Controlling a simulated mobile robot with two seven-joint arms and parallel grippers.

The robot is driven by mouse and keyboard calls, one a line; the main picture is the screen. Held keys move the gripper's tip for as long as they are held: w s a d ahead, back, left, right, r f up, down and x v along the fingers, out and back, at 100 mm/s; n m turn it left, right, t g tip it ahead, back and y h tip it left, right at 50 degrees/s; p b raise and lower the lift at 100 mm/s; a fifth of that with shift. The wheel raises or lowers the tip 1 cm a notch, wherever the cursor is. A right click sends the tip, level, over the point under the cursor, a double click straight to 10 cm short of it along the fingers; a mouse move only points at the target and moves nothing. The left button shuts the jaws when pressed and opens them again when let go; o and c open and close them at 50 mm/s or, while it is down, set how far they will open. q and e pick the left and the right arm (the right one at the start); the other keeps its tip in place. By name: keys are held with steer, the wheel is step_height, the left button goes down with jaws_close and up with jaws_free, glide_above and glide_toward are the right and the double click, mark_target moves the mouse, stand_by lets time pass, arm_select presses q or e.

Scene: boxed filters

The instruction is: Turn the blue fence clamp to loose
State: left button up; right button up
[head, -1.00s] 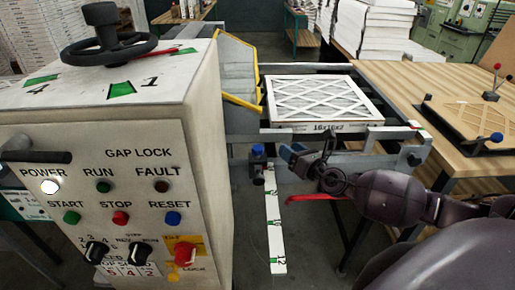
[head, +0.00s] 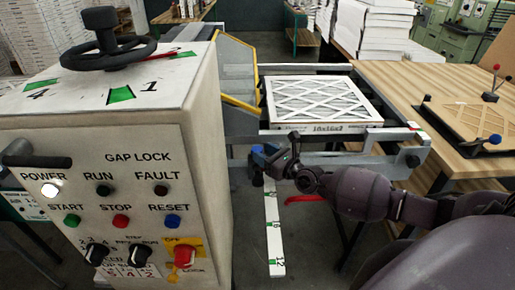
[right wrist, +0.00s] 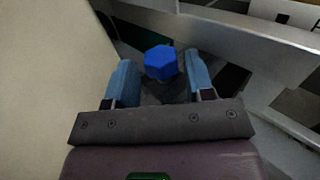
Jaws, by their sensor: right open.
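The blue fence clamp (right wrist: 161,62) is a six-sided blue knob, seen from above in the right wrist view between the two fingers of my right gripper (right wrist: 158,80). The fingers are open, one on each side, with a visible gap between knob and fingers. In the head view my right gripper (head: 264,155) covers most of the clamp, at the top end of the white scale strip (head: 272,225). My left gripper is not in view.
The machine cabinet (head: 110,150) with handwheel (head: 108,45) stands close on the left. A boxed filter (head: 322,101) lies on the metal frame (head: 345,135) behind the gripper. A red lever (head: 305,198) sits below my right arm. A wooden table (head: 440,85) is at right.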

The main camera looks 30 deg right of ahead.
mark_target(262, 152)
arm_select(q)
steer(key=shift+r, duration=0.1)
arm_select(e)
steer(key=shift+x, duration=1.65)
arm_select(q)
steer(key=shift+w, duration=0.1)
arm_select(e)
steer(key=shift+c, duration=0.2)
